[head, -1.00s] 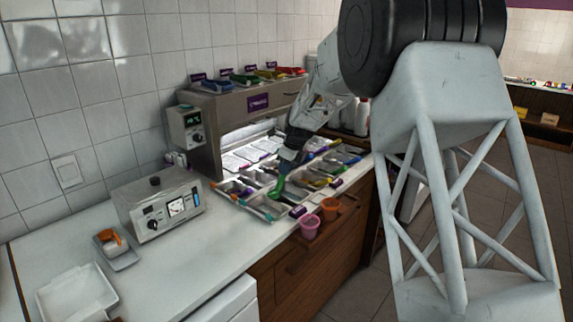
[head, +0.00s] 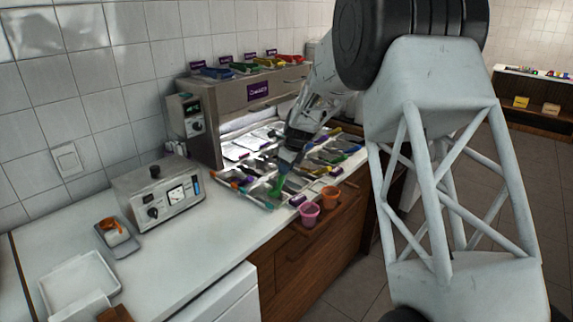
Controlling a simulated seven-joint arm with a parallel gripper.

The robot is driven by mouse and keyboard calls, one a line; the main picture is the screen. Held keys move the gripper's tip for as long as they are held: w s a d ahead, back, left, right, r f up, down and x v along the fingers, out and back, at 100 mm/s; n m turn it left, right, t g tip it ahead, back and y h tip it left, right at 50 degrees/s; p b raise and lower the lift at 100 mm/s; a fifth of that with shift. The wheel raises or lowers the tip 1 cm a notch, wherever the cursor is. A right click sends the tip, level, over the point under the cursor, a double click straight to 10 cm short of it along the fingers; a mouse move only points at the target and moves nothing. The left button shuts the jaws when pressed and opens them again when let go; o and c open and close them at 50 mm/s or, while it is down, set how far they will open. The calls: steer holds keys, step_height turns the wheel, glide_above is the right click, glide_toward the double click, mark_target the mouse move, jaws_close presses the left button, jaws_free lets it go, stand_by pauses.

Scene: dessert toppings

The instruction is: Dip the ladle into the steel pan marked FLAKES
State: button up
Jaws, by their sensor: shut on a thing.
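My gripper (head: 283,166) is over the front of the topping station and is shut on a green ladle (head: 276,188). The ladle points down at the front row of steel pans (head: 255,192). Its lower end is small and partly hidden, so I cannot tell whether it is inside a pan or just above one. Several pans hold coloured-handled tools. The pan labels are too small to read, so I cannot tell which is marked FLAKES.
A pink cup (head: 309,213) and an orange cup (head: 330,196) sit at the counter's front edge. A white control box (head: 160,195) stands left of the pans. Several coloured scoops lie on the station's steel hood (head: 222,95).

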mark_target(281, 187)
steer(key=shift+f, duration=2.7)
steer(key=shift+w+a, duration=0.55)
steer(key=shift+a, duration=0.3)
steer(key=shift+w+a, duration=0.6)
steer(key=shift+a, duration=0.25)
steer(key=shift+w+a, duration=0.55)
steer(key=shift+a, duration=0.3)
steer(key=shift+s+d+f+t+y, duration=0.45)
steer(key=shift+d+f+y, duration=0.15)
steer(key=shift+f+y, duration=0.1)
steer(key=shift+s+d+f+t+y, duration=0.4)
steer(key=shift+d+f+y, duration=0.15)
steer(key=shift+d+y, duration=0.15)
steer(key=shift+s+d+f+t+y, duration=0.35)
steer(key=shift+d+f+t+y, duration=0.15)
steer(key=shift+f+y, duration=0.2)
steer(key=shift+d, duration=0.1)
steer(key=shift+r, duration=0.3)
steer(key=shift+t+y, duration=0.35)
steer(key=shift+y, duration=0.15)
steer(key=shift+s+d+r, duration=0.15)
steer(key=shift+d+r, duration=0.05)
steer(key=shift+r, duration=1.25)
steer(key=shift+s+d+r, duration=0.1)
steer(key=shift+d+r, duration=0.05)
steer(key=shift+r, duration=3.3)
